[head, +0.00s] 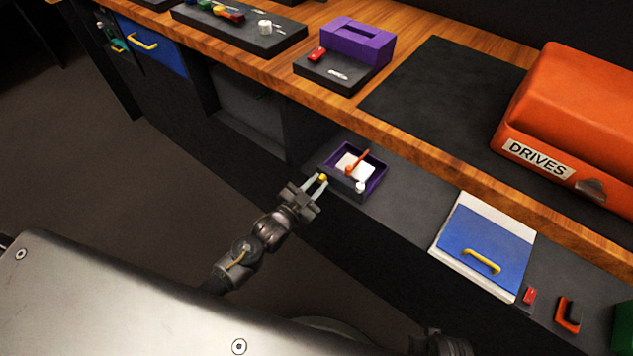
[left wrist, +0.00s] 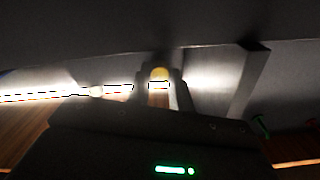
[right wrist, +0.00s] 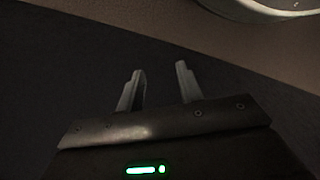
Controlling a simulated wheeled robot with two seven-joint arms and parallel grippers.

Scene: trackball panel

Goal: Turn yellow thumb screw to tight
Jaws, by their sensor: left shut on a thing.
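The yellow thumb screw (head: 323,177) sits at the near left edge of a purple-framed panel (head: 375,187) on the dark bench front. My left gripper (head: 319,183) is at the screw, its two fingers on either side of it. In the left wrist view the screw's yellow head (left wrist: 159,74) shows between the fingers (left wrist: 159,92), which are shut on it. Which way the screw is turned cannot be told. My right gripper (right wrist: 160,88) is open and empty in the right wrist view, away from the panel.
The purple panel holds an orange lever (head: 357,161) and a white knob (head: 361,186) close to my left gripper. A blue door with a yellow handle (head: 482,261) is to the right. A wooden counter edge (head: 430,178) runs above the panel.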

